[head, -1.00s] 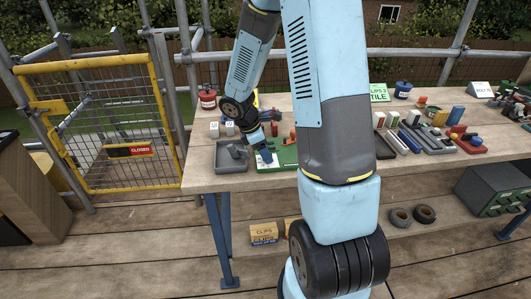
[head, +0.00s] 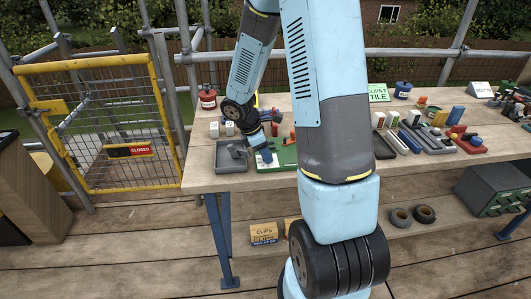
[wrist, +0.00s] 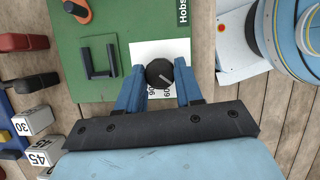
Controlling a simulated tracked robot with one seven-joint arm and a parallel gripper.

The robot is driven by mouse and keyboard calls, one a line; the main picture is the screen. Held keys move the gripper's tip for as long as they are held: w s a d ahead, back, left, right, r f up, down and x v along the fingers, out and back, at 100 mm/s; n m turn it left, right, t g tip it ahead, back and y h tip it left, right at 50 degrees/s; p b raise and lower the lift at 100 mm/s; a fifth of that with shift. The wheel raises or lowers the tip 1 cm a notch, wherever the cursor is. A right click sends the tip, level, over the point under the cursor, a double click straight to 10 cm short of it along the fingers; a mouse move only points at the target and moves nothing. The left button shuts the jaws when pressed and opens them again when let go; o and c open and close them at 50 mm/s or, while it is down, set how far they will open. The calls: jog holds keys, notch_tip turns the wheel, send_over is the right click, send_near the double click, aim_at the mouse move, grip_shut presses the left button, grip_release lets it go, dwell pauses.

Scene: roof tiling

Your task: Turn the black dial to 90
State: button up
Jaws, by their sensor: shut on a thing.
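The black dial (wrist: 157,71) sits on a white card (wrist: 148,49) on the green board (wrist: 78,65) in the wrist view. A pale pointer line on the dial runs toward the lower right of that picture. Printed numbers on the card show upside down just below the dial, partly covered by my gripper. My gripper (wrist: 160,78) has its blue fingers on both sides of the dial and is shut on it. In the head view my gripper (head: 266,156) is low over the green board (head: 286,154), and the dial is hidden there.
White number blocks (wrist: 36,120) stand left in the wrist view. An orange-handled piece (wrist: 75,9) and a dark square bracket (wrist: 97,60) are on the board. A grey tray (head: 231,157) lies left of my gripper. Several tools and blocks crowd the bench's right side.

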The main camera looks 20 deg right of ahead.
jog(key=shift+m, duration=0.3)
jog(key=m, duration=0.1)
jog(key=m+g, duration=0.1)
jog(key=m, duration=0.1)
jog(key=shift+w+d+m+y, duration=0.1)
jog(key=shift+w+m+y, duration=0.1)
jog(key=shift+m+y, duration=0.15)
jog(key=m+g+y, duration=0.1)
jog(key=m, duration=0.2)
jog(key=shift+m, duration=0.25)
jog(key=m, duration=0.2)
jog(key=m+g+y, duration=0.1)
jog(key=m, duration=0.1)
jog(key=shift+w+d+y, duration=0.1)
jog(key=shift+d+y, duration=0.1)
jog(key=shift+y, duration=0.05)
jog(key=shift+m+y, duration=0.6)
jog(key=shift+m, duration=1.3)
jog(key=o, duration=1)
jog(key=shift+g, duration=0.3)
